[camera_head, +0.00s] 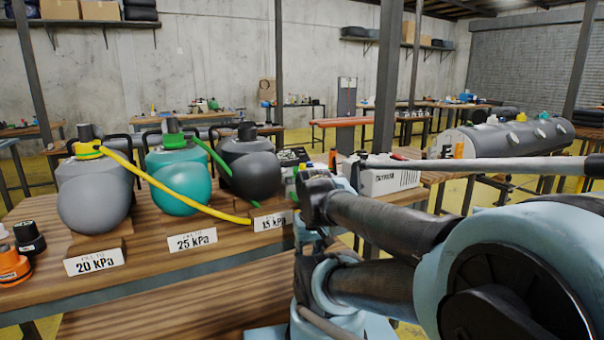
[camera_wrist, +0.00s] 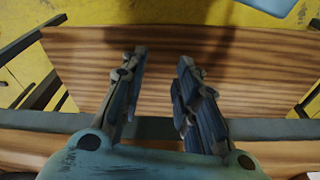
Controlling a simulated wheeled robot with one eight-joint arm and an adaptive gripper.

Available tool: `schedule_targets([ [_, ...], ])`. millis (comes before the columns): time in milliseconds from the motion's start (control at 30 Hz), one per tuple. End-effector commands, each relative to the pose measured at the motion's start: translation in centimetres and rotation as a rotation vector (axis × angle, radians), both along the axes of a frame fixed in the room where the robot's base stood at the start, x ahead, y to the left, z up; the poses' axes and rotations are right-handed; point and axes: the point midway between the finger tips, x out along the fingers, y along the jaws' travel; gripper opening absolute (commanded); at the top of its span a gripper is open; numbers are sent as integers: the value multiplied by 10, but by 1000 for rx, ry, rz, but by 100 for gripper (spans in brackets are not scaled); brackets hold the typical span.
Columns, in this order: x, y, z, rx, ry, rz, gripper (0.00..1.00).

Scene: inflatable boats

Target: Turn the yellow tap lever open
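In the head view a yellow hose (camera_head: 175,193) runs from a yellow cap fitting (camera_head: 88,151) on the left grey chamber (camera_head: 92,195) down toward the right, passing in front of the other chambers. I cannot make out a yellow tap lever for certain; my arm covers part of the bench's right side. In the wrist view my gripper (camera_wrist: 160,62) has its two fingers spread apart, with nothing between them, over bare wooden planks (camera_wrist: 250,62). In the head view the fingers cannot be made out.
A teal chamber (camera_head: 183,182) and a dark grey chamber (camera_head: 254,172) stand beside the left one, behind pressure cards. Orange and black caps (camera_head: 14,265) lie at the bench's left. A white box (camera_head: 388,181) stands behind my arm. The lower shelf (camera_head: 180,315) looks clear.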

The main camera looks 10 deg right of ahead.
Motion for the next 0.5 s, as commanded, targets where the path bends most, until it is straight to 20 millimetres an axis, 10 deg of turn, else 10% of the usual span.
schedule_targets([
  [500, 0, 0, 8, 0, -7, 2, 29],
])
